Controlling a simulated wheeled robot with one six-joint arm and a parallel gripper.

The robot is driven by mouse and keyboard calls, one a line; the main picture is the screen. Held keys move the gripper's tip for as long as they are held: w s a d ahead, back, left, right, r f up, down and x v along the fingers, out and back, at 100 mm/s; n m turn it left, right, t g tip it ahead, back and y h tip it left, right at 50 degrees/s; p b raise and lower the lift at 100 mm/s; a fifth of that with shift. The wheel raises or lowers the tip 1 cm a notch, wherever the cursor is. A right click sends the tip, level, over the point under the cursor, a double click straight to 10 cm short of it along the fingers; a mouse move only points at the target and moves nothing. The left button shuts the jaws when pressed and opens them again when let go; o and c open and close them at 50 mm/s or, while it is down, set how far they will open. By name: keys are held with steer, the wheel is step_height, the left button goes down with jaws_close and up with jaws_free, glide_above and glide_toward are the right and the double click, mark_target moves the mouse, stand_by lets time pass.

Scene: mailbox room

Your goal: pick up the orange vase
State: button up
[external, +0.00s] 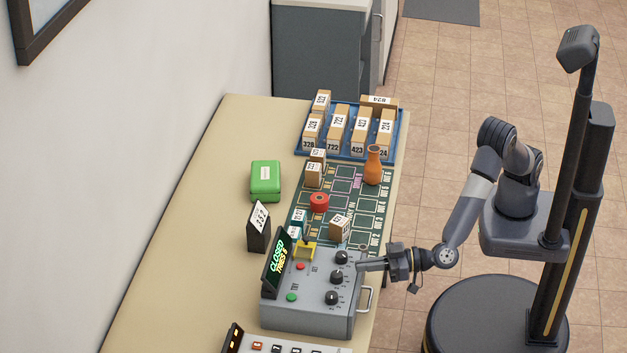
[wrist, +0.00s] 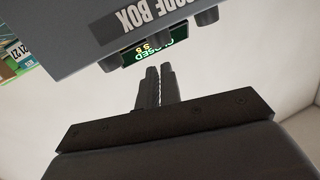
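The orange vase (external: 373,167) stands upright near the right edge of the table, on the green printed mat (external: 374,211), just in front of the blue tray. My gripper (external: 362,266) is well below the vase in the external view, beside the knobs of the grey code box (external: 307,317). It points left. In the wrist view my gripper's two fingers (wrist: 157,84) lie side by side, closed together with nothing visible between them. I cannot tell whether they touch the box. The vase is not in the wrist view.
The blue tray (external: 347,155) holds several labelled parcels. A red round thing (external: 319,202), a small parcel (external: 340,228) and a green case (external: 265,180) sit on the table. A lit sign (external: 276,262) stands at the code box. The table's left side is mostly clear.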

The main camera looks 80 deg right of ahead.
steer(key=o, duration=1.5)
steer(key=shift+o, duration=0.2)
